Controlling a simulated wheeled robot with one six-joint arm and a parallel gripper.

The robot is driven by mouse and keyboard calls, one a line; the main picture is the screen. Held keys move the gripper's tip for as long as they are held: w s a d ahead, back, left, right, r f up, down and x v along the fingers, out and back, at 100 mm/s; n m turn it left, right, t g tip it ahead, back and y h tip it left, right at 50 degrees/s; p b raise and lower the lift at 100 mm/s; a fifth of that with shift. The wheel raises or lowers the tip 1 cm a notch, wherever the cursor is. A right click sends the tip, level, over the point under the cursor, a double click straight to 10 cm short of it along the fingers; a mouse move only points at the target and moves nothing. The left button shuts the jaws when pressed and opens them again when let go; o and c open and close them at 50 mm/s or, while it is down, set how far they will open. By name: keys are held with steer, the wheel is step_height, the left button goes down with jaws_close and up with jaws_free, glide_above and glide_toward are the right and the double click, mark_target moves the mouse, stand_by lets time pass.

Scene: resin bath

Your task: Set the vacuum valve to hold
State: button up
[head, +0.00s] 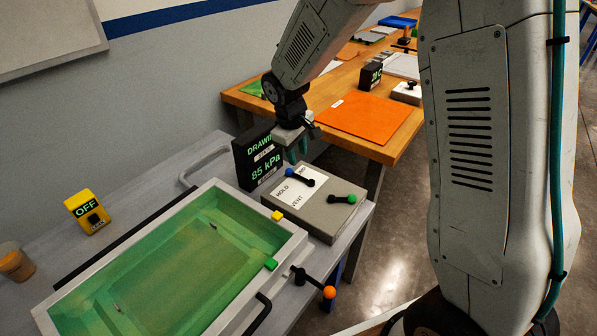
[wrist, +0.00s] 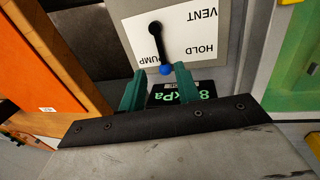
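The valve box (head: 325,212) is grey with a white label reading HOLD and VENT, and PUMP partly hidden. Its black lever (wrist: 157,45) has a blue knob (wrist: 166,70); in the wrist view the knob lies between the PUMP and HOLD words, nearer PUMP. The blue knob also shows in the head view (head: 289,172). My gripper (head: 297,152) hangs above the box's back edge, beside the display. Its teal fingers (wrist: 160,90) are apart and empty, with the blue knob beyond the gap, not held.
A black display (head: 258,160) reading 85 kPa stands behind the box, close to my gripper. The green resin bath (head: 160,270) lies left, with an orange-knobbed lever (head: 328,291) at its front. A yellow OFF switch (head: 87,211) stands further left. A wooden table (head: 340,90) is behind.

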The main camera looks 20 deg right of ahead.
mark_target(300, 176)
steer(key=f, duration=0.2)
steer(key=w+f, duration=0.1)
steer(key=f, duration=0.2)
steer(key=d+f, duration=0.1)
steer(key=f, duration=0.2)
steer(key=shift+w+f, duration=0.2)
steer(key=shift+f, duration=0.05)
jaws_close()
